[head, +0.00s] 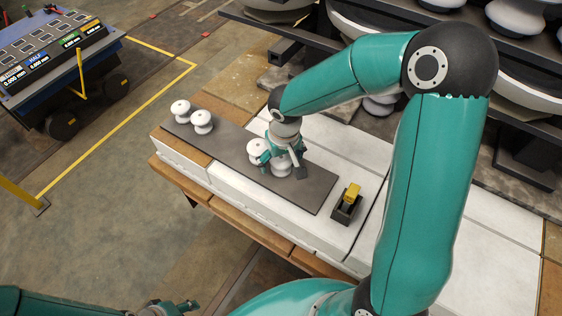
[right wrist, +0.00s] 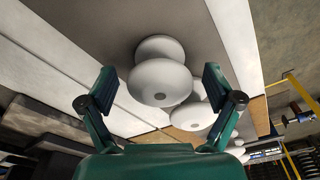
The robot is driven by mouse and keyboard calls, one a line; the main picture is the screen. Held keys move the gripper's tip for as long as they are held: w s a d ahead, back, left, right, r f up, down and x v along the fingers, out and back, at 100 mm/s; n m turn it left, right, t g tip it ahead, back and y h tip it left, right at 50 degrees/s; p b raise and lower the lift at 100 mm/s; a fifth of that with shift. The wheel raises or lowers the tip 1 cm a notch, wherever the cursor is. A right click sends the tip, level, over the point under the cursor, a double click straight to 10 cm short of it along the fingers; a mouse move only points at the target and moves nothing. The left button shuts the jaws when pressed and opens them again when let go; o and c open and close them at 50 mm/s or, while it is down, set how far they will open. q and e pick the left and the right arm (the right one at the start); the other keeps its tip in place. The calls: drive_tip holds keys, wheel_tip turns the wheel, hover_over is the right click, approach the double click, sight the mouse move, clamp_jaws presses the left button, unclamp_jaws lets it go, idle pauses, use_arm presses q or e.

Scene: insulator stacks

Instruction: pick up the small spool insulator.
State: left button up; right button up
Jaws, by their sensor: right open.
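Several white spool insulators stand on a dark grey board (head: 225,145). Two, a back one (head: 180,108) and a nearer one (head: 202,120), are at its far left end. Another pair, one (head: 258,148) and a second (head: 281,167), is at my right gripper (head: 282,164). In the right wrist view, my open right gripper (right wrist: 160,95) has one spool insulator (right wrist: 162,78) between and beyond its fingers, with no finger visibly touching it. Another spool (right wrist: 192,117) is behind it. I cannot tell which is the small one. My left gripper (head: 165,307) is partly cut off at the bottom edge.
A small dark holder with a yellow piece (head: 350,200) stands right of the board on the white surface. Large white discs on dark racks (head: 400,60) stand behind. A blue cart with labelled displays (head: 60,60) is at the upper left. The board's right end is clear.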

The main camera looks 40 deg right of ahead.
drive_tip(key=shift+c, duration=0.2)
drive_tip(key=c, duration=1.4)
drive_tip(key=shift+r, duration=0.15)
